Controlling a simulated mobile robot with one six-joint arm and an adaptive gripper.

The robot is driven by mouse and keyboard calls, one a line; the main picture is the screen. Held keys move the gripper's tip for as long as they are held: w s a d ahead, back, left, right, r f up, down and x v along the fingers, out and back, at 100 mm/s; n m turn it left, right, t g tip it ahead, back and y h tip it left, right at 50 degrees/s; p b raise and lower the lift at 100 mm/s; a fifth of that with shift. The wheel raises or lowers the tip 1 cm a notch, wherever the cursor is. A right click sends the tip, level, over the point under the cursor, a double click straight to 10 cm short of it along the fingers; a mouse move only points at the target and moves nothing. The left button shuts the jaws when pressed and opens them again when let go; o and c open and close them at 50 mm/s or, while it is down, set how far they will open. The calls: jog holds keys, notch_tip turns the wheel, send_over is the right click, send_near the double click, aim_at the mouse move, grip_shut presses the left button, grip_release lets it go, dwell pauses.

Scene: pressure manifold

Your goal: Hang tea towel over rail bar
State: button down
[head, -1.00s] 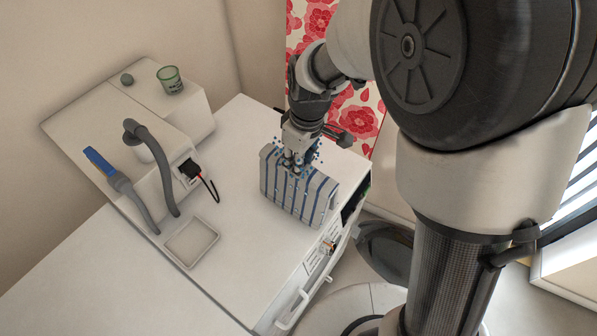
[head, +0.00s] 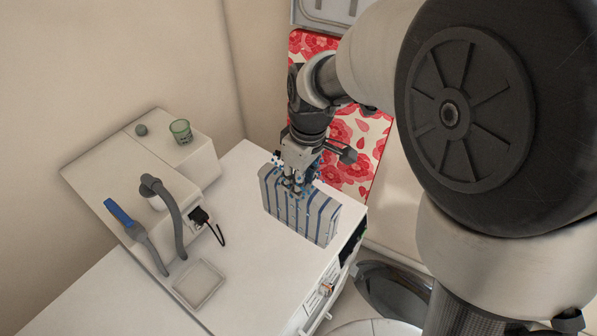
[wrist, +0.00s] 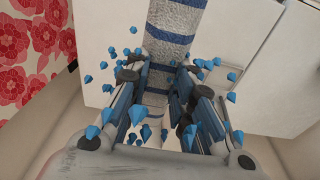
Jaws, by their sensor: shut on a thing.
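The tea towel (head: 312,218) is white with blue stripes and hangs as a folded, upright bundle above the white worktop. I cannot tell whether its lower edge touches the top. My gripper (head: 293,184) is shut on its upper edge. In the wrist view, the towel (wrist: 172,38) runs between the two fingers of my gripper (wrist: 160,88). I cannot surely make out the rail bar; a small white handle-like piece (head: 322,321) shows at the unit's front, cut by the bottom of the head view.
A green cup (head: 180,131) stands on the raised back ledge. A red floral panel (head: 350,140) is behind my gripper. Small blue faceted bits surround the fingers.

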notch_tip(320, 180, up, 9)
jog(key=p, duration=0.6)
jog(key=shift+f, duration=0.2)
jog(key=shift+f, duration=0.1)
